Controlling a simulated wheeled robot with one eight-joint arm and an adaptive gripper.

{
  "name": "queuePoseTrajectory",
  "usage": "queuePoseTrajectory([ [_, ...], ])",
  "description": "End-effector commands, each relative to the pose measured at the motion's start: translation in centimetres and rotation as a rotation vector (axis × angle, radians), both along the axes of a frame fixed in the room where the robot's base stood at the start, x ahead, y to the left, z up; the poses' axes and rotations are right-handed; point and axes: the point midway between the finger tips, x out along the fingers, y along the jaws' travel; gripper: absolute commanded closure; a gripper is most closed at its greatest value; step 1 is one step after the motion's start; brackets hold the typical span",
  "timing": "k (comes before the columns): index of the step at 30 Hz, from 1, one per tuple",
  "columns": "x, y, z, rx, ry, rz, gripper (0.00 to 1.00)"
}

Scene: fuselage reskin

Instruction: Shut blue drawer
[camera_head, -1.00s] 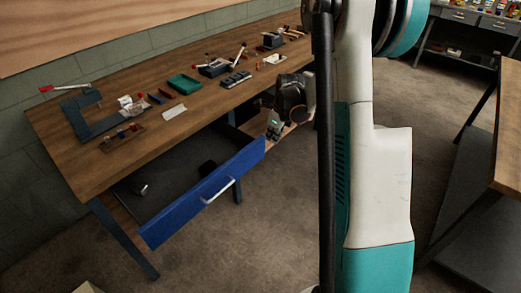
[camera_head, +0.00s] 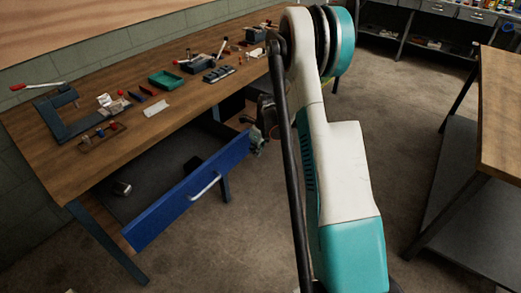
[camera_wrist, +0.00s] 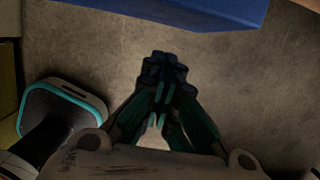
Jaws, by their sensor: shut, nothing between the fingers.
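The blue drawer (camera_head: 190,191) is pulled open under the wooden workbench, its front and pale handle (camera_head: 206,186) facing the floor space. A small metal can (camera_head: 121,188) and a dark block (camera_head: 192,165) lie inside it. My gripper (camera_head: 256,146) is by the right end of the drawer front, partly hidden behind my arm; I cannot tell from this view whether it touches. In the wrist view, my gripper (camera_wrist: 164,66) has its fingers together and empty. The blue drawer front (camera_wrist: 190,12) crosses the top there, with a gap of floor between it and the fingertips.
A bench leg (camera_head: 112,245) stands at the left front. Another wooden table (camera_head: 500,120) stands at the right. The floor between is clear.

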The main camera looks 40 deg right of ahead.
Motion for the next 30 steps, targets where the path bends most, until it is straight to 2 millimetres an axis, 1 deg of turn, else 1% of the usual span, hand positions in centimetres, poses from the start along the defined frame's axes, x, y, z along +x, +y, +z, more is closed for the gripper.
queuePoseTrajectory([
  [1,0.7,0.3,-0.2,0.000,0.001,0.002,1.00],
  [3,1.4,0.5,-0.1,-0.001,0.001,0.002,1.00],
  [7,2.2,0.8,0.0,-0.001,0.001,0.001,1.00],
  [20,2.5,0.8,0.1,0.000,0.000,0.001,1.00],
  [23,2.9,0.8,0.1,0.000,0.000,0.001,1.00],
  [26,3.8,0.9,0.1,0.000,0.000,0.001,1.00],
  [30,6.1,1.2,0.1,-0.001,0.000,0.003,1.00],
])
